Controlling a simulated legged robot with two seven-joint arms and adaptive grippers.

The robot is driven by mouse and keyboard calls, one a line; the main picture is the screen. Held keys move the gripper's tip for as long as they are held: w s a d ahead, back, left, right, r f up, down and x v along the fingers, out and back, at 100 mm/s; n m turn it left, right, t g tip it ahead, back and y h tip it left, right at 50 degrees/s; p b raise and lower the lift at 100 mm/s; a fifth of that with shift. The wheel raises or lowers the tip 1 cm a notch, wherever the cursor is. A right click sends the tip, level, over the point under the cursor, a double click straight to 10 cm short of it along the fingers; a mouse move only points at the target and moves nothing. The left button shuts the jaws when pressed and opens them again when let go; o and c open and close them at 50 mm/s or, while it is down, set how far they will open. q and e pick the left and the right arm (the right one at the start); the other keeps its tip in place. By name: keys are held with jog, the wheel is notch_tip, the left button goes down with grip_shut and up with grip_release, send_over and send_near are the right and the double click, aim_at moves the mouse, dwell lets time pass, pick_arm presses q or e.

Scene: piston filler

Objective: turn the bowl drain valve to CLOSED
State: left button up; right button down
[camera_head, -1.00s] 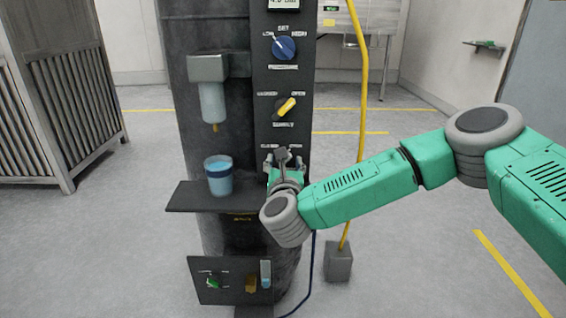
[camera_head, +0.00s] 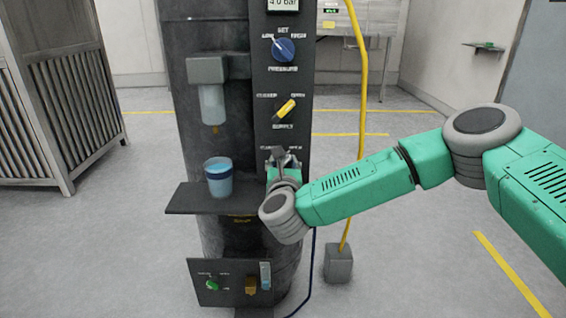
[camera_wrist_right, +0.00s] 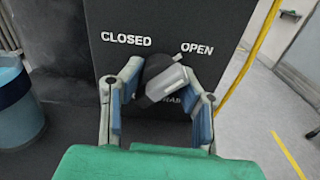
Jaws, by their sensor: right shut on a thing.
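The bowl drain valve (camera_wrist_right: 158,80) is a dark round knob with a light grey bar handle, on the dark panel between the CLOSED and OPEN labels. In the right wrist view its bar slants up to the right, toward OPEN. The lettering below it is mostly hidden. My right gripper (camera_wrist_right: 160,103) has a finger on each side of the knob and is shut on it. In the head view this right gripper (camera_head: 284,160) is at the lower part of the panel and hides most of the valve. My left gripper is out of view.
Above are the yellow supply handle (camera_head: 285,108) and blue pressure knob (camera_head: 284,49). A blue cup (camera_head: 218,177) stands on the shelf (camera_head: 190,198) left of my gripper, under the nozzle (camera_head: 212,105). A yellow hose (camera_head: 362,100) hangs to the right, behind my arm.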

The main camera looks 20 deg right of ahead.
jog(key=shift+n, duration=0.5)
jog(key=n, duration=0.3)
jog(key=shift+p, duration=0.4)
jog(key=n+p, duration=0.1)
jog(key=n, duration=0.3)
jog(key=shift+n, duration=0.4)
jog(key=n+p, duration=0.2)
jog(key=n, duration=0.3)
jog(key=shift+f+n+p, duration=0.1)
jog(key=shift+n+p, duration=0.45)
jog(key=shift+n, duration=1.25)
jog(key=shift+s+f, duration=0.1)
jog(key=c, duration=1.2)
grip_release()
